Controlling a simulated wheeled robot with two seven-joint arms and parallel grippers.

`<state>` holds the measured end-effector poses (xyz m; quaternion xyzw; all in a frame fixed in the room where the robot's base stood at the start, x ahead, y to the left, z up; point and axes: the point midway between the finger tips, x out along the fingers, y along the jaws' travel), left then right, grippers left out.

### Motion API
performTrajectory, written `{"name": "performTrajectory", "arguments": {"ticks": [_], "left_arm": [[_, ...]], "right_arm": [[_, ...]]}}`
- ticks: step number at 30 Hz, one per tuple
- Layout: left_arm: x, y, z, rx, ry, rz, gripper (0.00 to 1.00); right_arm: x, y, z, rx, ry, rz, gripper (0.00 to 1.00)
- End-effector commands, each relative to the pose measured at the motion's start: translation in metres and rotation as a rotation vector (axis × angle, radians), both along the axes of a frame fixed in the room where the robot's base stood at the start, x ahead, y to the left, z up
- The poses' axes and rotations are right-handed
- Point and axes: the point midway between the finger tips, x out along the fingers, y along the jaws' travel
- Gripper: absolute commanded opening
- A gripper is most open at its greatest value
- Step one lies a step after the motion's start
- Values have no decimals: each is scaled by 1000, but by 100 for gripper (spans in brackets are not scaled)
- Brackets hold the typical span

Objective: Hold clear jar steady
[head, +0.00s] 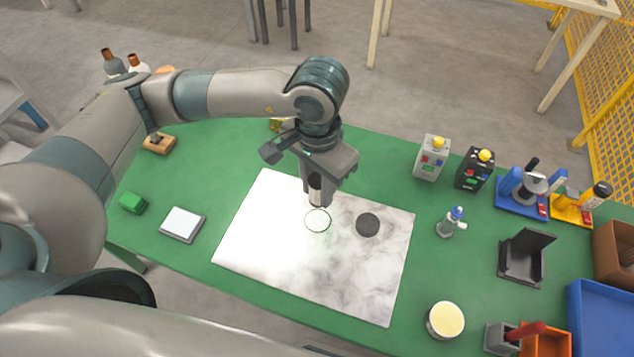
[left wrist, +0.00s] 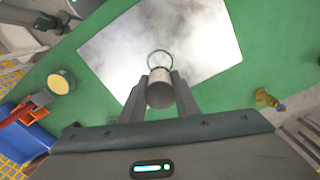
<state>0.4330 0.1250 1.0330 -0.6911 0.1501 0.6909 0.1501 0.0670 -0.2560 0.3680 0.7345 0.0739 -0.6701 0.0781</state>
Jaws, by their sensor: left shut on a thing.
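The clear jar (head: 318,220) shows mostly as a thin dark rim on the white marbled mat; its walls are hard to see. It also shows in the left wrist view (left wrist: 160,60), just beyond the fingertips. My left gripper (head: 318,183) is directly above the jar, pointing down. It is shut on a grey cylinder (left wrist: 160,92) that stands between its two fingers. The cylinder's far end lines up with the jar's rim; I cannot tell whether they touch. My right gripper is not in view.
A dark round disc (head: 367,224) lies on the marbled mat (head: 262,225), right of the jar. A small bottle with a blue top (head: 451,222) and a cream-topped round container (head: 445,320) stand farther right. A white-topped square device (head: 182,224) is at left.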

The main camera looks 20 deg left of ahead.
Motion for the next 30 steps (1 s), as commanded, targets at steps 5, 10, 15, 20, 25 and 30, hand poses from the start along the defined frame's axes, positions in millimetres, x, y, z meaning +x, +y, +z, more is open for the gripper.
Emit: {"name": "performTrajectory", "arguments": {"ticks": [5, 10, 15, 20, 25, 30], "left_arm": [[0, 0, 0, 0, 0, 0, 7], [0, 1, -1, 0, 0, 4, 7], [4, 9, -4, 3, -1, 45, 7], [9, 23, -7, 5, 0, 116, 7], [14, 39, -10, 6, -1, 204, 7], [19, 57, -12, 6, -2, 296, 7]], "right_arm": [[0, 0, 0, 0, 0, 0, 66], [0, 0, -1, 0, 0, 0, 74], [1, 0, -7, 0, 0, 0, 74], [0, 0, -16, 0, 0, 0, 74], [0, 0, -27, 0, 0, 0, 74], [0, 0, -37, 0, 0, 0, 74]]}}
